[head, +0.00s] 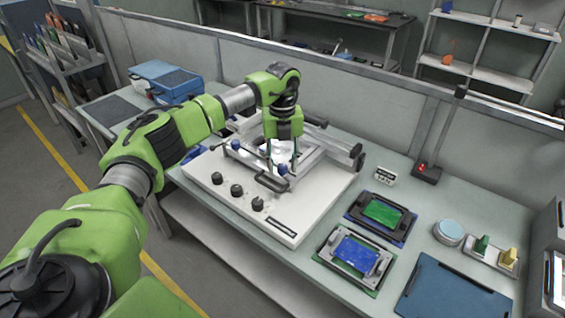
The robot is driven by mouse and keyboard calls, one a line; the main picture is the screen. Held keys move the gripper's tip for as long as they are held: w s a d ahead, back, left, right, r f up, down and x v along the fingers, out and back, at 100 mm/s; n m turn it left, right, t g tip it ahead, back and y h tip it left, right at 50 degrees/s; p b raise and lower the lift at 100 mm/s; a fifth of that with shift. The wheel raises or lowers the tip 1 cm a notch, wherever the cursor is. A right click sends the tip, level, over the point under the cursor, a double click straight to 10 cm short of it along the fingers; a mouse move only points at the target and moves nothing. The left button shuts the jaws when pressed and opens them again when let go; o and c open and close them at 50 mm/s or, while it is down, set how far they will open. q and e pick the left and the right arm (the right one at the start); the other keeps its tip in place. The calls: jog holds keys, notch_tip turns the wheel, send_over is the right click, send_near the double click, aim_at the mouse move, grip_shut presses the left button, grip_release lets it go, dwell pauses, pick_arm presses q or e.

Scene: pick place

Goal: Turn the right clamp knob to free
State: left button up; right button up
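A white fixture base (310,212) on the bench carries a metal clamp frame with a black handle (271,183). Two small blue knobs stand on the frame, a left one (235,145) and a right one (283,169). Several black knobs (237,190) sit along the base's front left; which knob is the right clamp knob is not certain. My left gripper (282,158) points down over the frame, just behind the right blue knob. Its fingers look apart, with pale material visible between them. Contact at the fingertips is hard to make out. My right gripper is out of view.
Right of the fixture lie a black tray with a green board (383,212) and a grey tray with a blue board (354,252). A blue mat (455,290), a round tin (449,232) and a post with a red-lit base (427,173) stand farther right. A blue toolbox (168,82) stands behind left.

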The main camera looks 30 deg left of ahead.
pick_arm(q)
grip_shut()
jog(key=shift+m, duration=0.3)
jog(key=m, duration=0.8)
jog(key=shift+m, duration=0.3)
jog(key=m, duration=0.4)
jog(key=shift+m, duration=2.4)
